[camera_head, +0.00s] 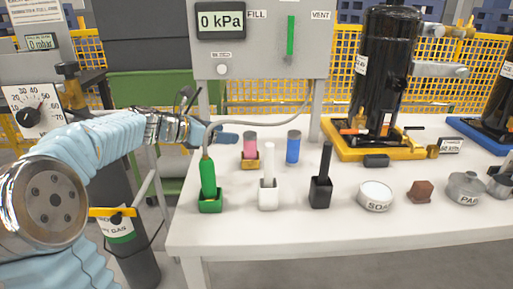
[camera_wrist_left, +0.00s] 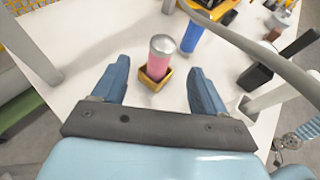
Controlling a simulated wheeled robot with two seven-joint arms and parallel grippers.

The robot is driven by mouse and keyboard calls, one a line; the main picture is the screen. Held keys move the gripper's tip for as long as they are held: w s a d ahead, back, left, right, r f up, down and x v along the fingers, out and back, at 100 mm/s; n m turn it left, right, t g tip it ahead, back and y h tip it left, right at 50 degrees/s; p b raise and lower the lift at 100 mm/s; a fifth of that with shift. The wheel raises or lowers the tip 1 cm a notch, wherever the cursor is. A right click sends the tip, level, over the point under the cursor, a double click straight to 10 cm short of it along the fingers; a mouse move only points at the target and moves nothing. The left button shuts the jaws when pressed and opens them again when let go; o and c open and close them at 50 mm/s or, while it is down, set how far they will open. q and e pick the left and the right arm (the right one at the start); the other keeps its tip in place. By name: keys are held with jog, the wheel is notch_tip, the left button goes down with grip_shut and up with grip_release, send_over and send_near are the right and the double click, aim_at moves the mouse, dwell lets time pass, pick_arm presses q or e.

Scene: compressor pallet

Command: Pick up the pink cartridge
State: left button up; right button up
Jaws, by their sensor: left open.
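The pink cartridge (camera_head: 250,146) stands in a small yellow holder (camera_head: 250,163) toward the back left of the white table. In the left wrist view the pink cartridge (camera_wrist_left: 160,58) has a silver cap and sits upright in its yellow holder (camera_wrist_left: 153,77). My left gripper (camera_head: 226,137) reaches in from the left beside the cartridge. In the left wrist view the left gripper (camera_wrist_left: 157,88) is open, with a blue finger on either side of the cartridge's line and the cartridge ahead, not gripped. My right gripper is not in view.
A blue cartridge (camera_head: 293,147) stands just right of the pink one. A green probe (camera_head: 208,178) with a hanging cable stands in front, near my left gripper. White (camera_head: 268,187) and black (camera_head: 321,183) tools stand in holders. A gauge panel (camera_head: 262,62) rises behind.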

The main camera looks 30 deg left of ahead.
aim_at(244, 137)
pick_arm(q)
jog(key=x, duration=0.5)
jog(key=shift+d+f, duration=0.1)
jog(key=x, duration=0.5)
jog(key=shift+d+f, duration=0.15)
jog(key=shift+f, duration=0.2)
jog(key=shift+s, duration=0.1)
jog(key=c, duration=1.1)
jog(key=shift+c, duration=0.2)
